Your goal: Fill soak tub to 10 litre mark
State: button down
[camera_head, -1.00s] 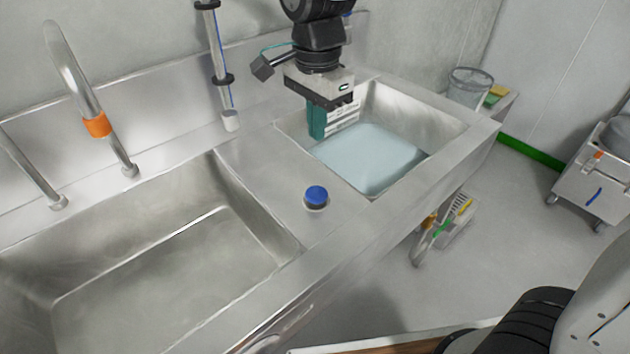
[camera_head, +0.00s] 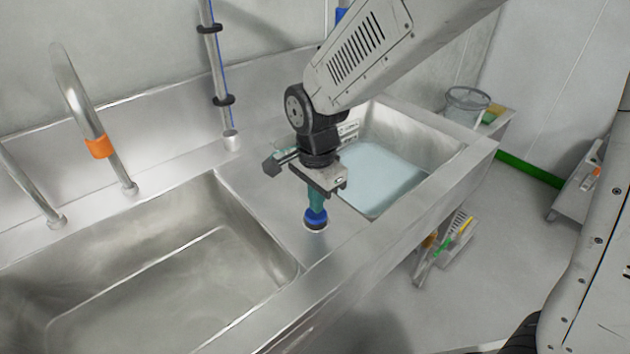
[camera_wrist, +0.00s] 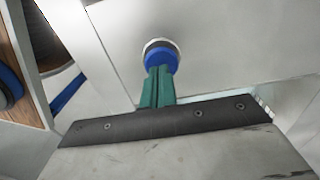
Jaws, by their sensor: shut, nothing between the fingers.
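The blue push button (camera_head: 315,221) sits on the steel deck between the two basins. My gripper (camera_head: 316,203) points down over it with its teal fingers shut and empty. The fingertips are at the button's top; I cannot tell whether they press it. The wrist view shows the shut fingers (camera_wrist: 158,75) meeting the blue button (camera_wrist: 160,52) in its pale collar. The right basin (camera_head: 432,128), which looks like the soak tub, holds pale blue water (camera_head: 385,178). A white marked plate (camera_head: 348,130) on its back wall is partly hidden by my arm, and its marks are unreadable.
The left basin (camera_head: 150,290) looks empty, with a curved tap (camera_head: 75,85) with an orange band behind it. A vertical pipe (camera_head: 216,75) stands at the back. A clear bucket (camera_head: 467,105) is past the right basin, and a rack (camera_head: 445,240) hangs at the front.

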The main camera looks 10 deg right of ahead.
aim_at(318, 215)
jog(key=shift+f, duration=0.55)
jog(key=shift+f, duration=0.85)
jog(key=shift+s+d+f, duration=0.15)
jog(key=shift+s+f, duration=0.15)
jog(key=shift+f, duration=0.05)
dwell(5.1)
jog(key=shift+w+r, duration=0.15)
jog(key=shift+r, duration=0.1)
notch_tip(318, 215, up, 15)
jog(key=shift+w+a+f, duration=0.15)
jog(key=shift+w+a, duration=0.15)
jog(key=shift+w, duration=0.05)
